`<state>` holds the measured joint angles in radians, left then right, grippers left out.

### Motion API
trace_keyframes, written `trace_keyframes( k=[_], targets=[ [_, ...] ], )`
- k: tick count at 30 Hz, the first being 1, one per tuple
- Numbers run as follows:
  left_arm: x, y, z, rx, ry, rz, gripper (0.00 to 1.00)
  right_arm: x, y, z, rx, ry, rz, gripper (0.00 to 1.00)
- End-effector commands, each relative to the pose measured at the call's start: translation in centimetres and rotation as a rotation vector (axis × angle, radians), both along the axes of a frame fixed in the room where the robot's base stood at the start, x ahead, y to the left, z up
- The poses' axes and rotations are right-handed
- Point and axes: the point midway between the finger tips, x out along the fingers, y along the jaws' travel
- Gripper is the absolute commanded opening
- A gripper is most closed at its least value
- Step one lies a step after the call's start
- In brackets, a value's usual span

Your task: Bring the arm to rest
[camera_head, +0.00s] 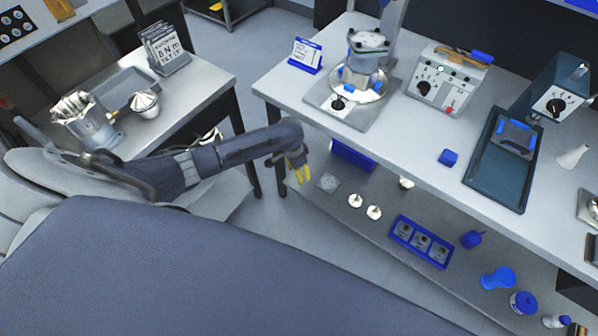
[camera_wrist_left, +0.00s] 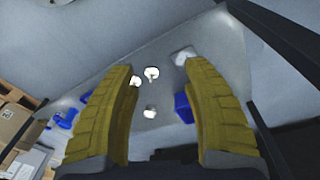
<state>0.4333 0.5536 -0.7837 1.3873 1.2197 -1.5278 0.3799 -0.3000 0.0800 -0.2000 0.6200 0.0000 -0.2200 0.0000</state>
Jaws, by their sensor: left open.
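My left arm reaches in from the left in the head view. Its gripper (camera_head: 299,172) with yellow fingers hangs in the gap between the two tables, in front of the long table's near edge. In the left wrist view the gripper (camera_wrist_left: 165,115) has its two yellow fingers spread wide, with nothing between them. Beyond the fingers, small white and metal parts lie on the lower shelf. My right gripper is in neither view.
The long table (camera_head: 300,88) holds a machined housing (camera_head: 368,60) on a plate, a control box (camera_head: 447,82) and a dark blue tray (camera_head: 481,180). Its lower shelf (camera_head: 330,212) holds a blue rack (camera_head: 419,243) and several blue parts. A side table (camera_head: 200,88) stands left.

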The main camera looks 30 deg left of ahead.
Motion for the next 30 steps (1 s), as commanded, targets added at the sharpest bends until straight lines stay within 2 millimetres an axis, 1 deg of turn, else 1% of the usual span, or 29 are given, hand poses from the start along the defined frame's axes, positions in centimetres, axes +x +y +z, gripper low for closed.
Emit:
trace_keyframes(
  k=[16,19,21,23,26,27,28,29,30],
  targets=[
    [0.0,0.0,-0.2,-0.001,-0.002,-0.003,0.49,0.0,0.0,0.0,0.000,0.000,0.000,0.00],
    [0.5,-0.5,-0.1,-0.021,-0.025,-0.004,0.49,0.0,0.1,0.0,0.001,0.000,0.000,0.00],
    [1.5,-0.5,-0.1,-0.030,-0.068,-0.001,0.49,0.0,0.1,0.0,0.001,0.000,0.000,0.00],
    [2.9,0.2,-0.4,-0.027,-0.123,0.014,0.49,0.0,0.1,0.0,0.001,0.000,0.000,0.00],
    [6.3,2.2,-0.9,-0.015,-0.243,0.063,0.49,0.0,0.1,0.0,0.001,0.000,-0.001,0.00],
    [7.2,2.9,-1.6,-0.010,-0.288,0.083,0.49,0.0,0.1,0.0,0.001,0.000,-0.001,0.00],
    [7.6,3.4,-2.3,-0.005,-0.318,0.096,0.49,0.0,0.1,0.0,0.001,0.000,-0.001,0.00],
    [7.8,3.9,-3.2,0.001,-0.345,0.111,0.49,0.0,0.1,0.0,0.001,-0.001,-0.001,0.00],
    [7.8,4.6,-4.5,0.010,-0.379,0.126,0.49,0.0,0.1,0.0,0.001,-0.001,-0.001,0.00]
  ],
)
